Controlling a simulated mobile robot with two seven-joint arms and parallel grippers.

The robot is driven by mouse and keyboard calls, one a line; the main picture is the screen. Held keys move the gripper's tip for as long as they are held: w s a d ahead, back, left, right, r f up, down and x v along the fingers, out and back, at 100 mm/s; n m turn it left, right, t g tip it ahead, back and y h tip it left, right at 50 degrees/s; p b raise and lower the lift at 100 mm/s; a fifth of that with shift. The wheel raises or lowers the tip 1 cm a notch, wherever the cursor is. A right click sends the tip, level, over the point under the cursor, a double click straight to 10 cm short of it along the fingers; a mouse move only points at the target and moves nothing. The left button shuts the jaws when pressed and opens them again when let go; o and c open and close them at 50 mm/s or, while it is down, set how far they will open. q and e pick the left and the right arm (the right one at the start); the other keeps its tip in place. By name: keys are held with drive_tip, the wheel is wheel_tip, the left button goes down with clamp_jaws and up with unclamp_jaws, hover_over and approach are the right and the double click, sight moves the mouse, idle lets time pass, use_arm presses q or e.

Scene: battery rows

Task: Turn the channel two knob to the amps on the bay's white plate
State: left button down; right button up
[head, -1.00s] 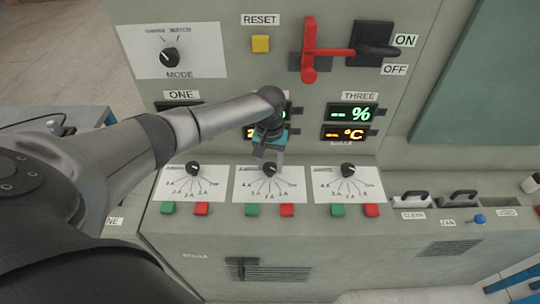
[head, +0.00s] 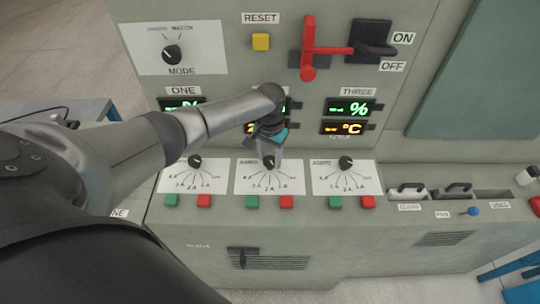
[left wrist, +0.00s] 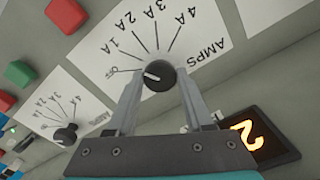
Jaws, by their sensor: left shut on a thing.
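The channel two knob (head: 269,162) is a round black dial on the middle white plate (head: 241,184). In the left wrist view the knob (left wrist: 159,75) has a white mark pointing left, toward the OFF line. The plate (left wrist: 207,38) there reads OFF, 1A, 2A, 3A, 4A and AMPS around it. My left gripper (head: 269,157) reaches down to this knob and is shut on it. In the left wrist view its fingers (left wrist: 157,84) sit on either side of the knob. My right gripper is in no view.
Similar knobs stand on the left (head: 195,161) and right (head: 346,162) plates. Green (head: 252,202) and red (head: 286,202) buttons lie below the middle plate. A red lever (head: 308,48) and a yellow reset button (head: 261,41) are above. Lit displays (head: 348,107) sit behind the gripper.

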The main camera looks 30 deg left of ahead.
sight(270, 160)
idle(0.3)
use_arm(q)
drive_tip(key=shift+c, duration=1.4)
unclamp_jaws()
drive_tip(key=shift+r, duration=0.15)
wheel_tip(270, 160, up, 15)
drive_tip(key=p, duration=0.2)
